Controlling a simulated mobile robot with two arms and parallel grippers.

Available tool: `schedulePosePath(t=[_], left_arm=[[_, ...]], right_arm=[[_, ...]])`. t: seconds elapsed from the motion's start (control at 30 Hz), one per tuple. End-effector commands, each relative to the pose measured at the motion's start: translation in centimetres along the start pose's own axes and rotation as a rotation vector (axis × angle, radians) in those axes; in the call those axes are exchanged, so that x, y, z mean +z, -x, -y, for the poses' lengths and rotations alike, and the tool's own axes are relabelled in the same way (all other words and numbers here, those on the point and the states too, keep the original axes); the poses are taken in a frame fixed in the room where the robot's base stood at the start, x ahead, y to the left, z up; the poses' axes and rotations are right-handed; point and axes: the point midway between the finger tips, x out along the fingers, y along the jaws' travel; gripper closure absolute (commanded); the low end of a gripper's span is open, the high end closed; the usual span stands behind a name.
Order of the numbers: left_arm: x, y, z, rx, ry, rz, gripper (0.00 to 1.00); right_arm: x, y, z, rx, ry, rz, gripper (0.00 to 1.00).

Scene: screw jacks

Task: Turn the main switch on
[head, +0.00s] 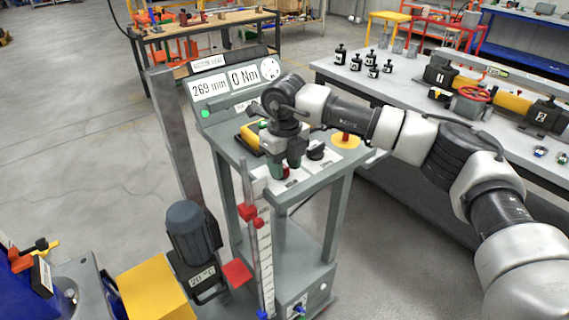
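The grey control console (325,186) stands in the middle of the head view. A black rotary knob (316,151) sits on a white plate on its top. My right gripper (286,168) points down over the console top, just left of this knob. A small red part (287,174) shows under its fingertips, mostly hidden. Two fingertips show, but whether they close on anything is unclear. I cannot tell for sure which control is the main switch. My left gripper is out of view.
The display panel (238,77) reads 269 mm and 0 Nm, with a lit green lamp (205,114). A red button on a yellow disc (345,139) lies right of the knob. A motor (191,232) and upright scale (265,262) stand in front. A grey bench (401,95) is at right.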

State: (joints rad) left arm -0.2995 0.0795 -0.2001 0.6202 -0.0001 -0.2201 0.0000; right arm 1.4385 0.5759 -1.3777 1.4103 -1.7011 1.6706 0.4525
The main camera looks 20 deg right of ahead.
Motion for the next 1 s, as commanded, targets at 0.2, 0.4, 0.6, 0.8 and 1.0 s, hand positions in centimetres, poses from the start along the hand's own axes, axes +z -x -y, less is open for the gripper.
schedulePosePath(t=[0.2,0.4,0.6,0.8,1.0], left_arm=[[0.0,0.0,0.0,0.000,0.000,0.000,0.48],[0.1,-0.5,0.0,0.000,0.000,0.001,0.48],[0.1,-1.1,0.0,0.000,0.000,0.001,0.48],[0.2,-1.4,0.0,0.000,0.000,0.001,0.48],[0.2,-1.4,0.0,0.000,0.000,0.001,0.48]], right_arm=[[0.0,0.0,0.0,0.000,-0.001,-0.001,0.60],[0.1,2.1,0.0,0.001,-0.001,0.003,0.60],[0.1,6.2,0.0,0.000,-0.001,0.005,0.60],[0.1,9.5,0.0,0.000,-0.001,0.002,0.60],[0.0,10.7,0.0,0.001,0.000,0.000,0.60]])
